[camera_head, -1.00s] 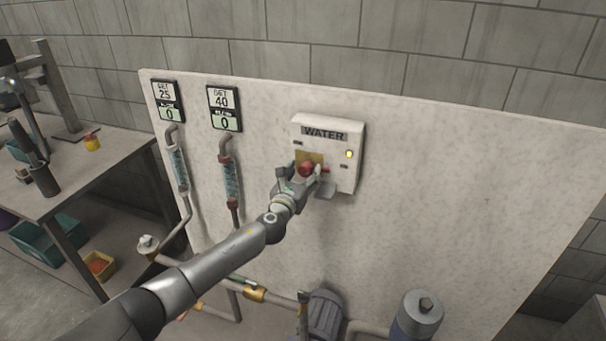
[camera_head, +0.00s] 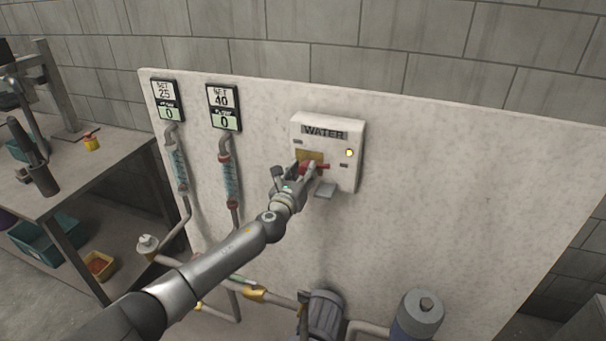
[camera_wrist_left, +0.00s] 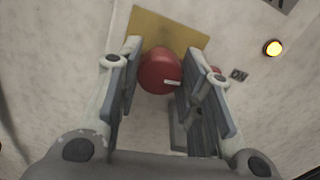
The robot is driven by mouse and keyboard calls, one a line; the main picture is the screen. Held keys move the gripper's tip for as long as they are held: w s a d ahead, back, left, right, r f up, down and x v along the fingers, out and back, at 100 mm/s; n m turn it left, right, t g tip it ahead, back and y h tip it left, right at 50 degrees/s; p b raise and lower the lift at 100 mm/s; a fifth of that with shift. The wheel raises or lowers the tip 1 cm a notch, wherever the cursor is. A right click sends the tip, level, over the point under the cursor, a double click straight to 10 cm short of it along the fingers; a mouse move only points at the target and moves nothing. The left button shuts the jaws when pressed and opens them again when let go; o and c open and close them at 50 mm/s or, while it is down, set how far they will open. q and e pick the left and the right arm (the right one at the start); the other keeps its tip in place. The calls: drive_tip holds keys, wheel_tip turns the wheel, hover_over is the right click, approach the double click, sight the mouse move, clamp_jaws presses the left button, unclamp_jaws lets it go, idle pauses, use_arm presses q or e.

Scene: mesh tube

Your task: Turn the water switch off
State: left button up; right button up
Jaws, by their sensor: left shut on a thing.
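The white WATER switch box (camera_head: 351,165) is fixed to the upright panel. A red rotary knob (camera_wrist_left: 158,72) sits on its yellow plate (camera_wrist_left: 190,38); its red also shows in the head view (camera_head: 320,167). My left gripper (camera_head: 303,172) is at the front of the box. In the left wrist view its two fingers (camera_wrist_left: 157,88) lie on either side of the knob, shut on it. The white mark on the knob points right, roughly toward the ON label (camera_wrist_left: 239,75). The yellow lamp (camera_head: 349,153) is lit. The OFF label cannot be read. My right gripper is not in view.
Two displays reading 25 (camera_head: 165,99) and 40 (camera_head: 223,108), each with 0 below, hang left of the box. Pipes with flow tubes (camera_head: 231,181) run down below them. A workbench (camera_head: 95,160) stands at the left. The panel right of the box is bare.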

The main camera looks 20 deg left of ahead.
use_arm(q)
drive_tip(key=n+b, duration=0.1)
drive_tip(key=n, duration=0.3)
drive_tip(key=shift+f+n, duration=0.1)
drive_tip(key=shift+n, duration=0.2)
drive_tip(key=n+b, duration=0.1)
drive_tip(key=n, duration=0.2)
drive_tip(key=shift+n, duration=0.4)
drive_tip(key=n, duration=0.4)
drive_tip(key=shift+n+b, duration=0.35)
drive_tip(key=shift+n, duration=1.45)
drive_tip(key=o, duration=1)
drive_tip(key=shift+s, duration=0.1)
